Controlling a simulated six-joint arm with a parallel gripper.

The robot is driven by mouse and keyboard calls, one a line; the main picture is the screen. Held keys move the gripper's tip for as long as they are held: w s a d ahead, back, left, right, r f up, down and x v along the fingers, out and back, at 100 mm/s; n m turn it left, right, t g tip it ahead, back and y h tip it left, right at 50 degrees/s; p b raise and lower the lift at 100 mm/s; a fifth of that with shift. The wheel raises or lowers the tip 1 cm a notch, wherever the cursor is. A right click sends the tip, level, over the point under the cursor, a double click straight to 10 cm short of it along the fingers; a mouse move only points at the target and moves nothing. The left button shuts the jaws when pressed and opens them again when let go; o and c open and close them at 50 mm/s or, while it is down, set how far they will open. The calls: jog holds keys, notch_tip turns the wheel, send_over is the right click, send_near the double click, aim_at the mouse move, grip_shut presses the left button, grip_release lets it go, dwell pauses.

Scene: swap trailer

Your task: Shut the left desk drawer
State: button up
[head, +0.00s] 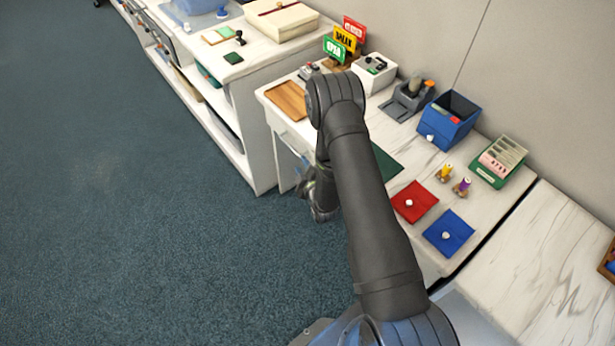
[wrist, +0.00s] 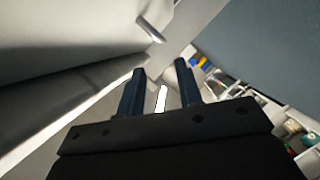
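The white desk (head: 268,96) stands in the middle of the head view, its front facing left. A pale drawer front with a grey handle (head: 284,136) shows at its left end; my arm hides part of it, and I cannot tell how far it is out. My gripper (head: 304,186) is low in front of the desk, small and partly behind my arm. In the wrist view my gripper (wrist: 161,68) has its two dark fingers apart, with nothing clearly held.
The desk top carries a wooden board (head: 288,100), a blue box (head: 447,120), a red square (head: 414,201) and a blue square (head: 449,233). A white shelf unit (head: 262,52) adjoins at the back left. The carpet (head: 130,220) left of the desk is clear.

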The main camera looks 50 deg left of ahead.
aim_at(292, 149)
jog(key=v, duration=0.5)
jog(key=shift+s+d+r, duration=0.1)
jog(key=shift+d, duration=0.2)
jog(key=shift+a, duration=0.1)
jog(key=x, duration=1.7)
jog(key=shift+a, duration=0.2)
jog(key=shift+d, duration=0.15)
